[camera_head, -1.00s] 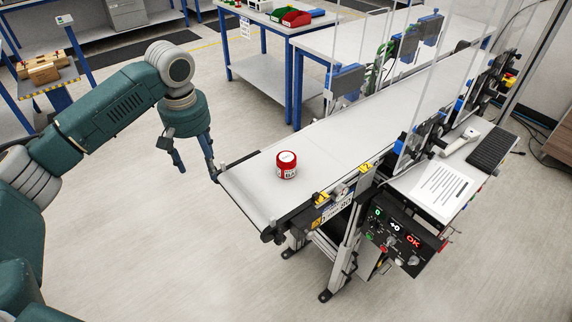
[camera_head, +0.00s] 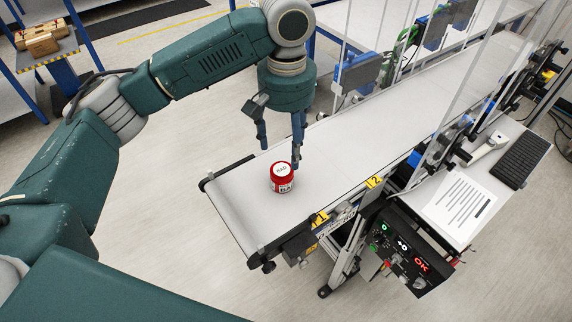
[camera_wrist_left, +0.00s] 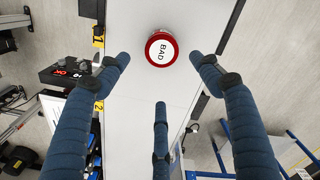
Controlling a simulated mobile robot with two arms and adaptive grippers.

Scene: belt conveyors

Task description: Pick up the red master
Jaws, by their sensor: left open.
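In the left wrist view the jar (camera_wrist_left: 161,48) is seen from above, near the top, between and slightly beyond the tips of two spread fingers. My left gripper (camera_head: 279,158) is open, pointing down just behind the jar. In the left wrist view the gripper (camera_wrist_left: 159,70) shows three separated fingers with nothing held. Whether a finger touches the jar cannot be told. My right gripper is not in view.
The conveyor belt (camera_head: 345,150) runs away to the upper right, clear around the jar. Clear upright panels (camera_head: 465,80) stand along it. A control box (camera_head: 408,250) and a shelf with a paper sheet (camera_head: 460,205) and keyboard (camera_head: 520,160) flank its right side.

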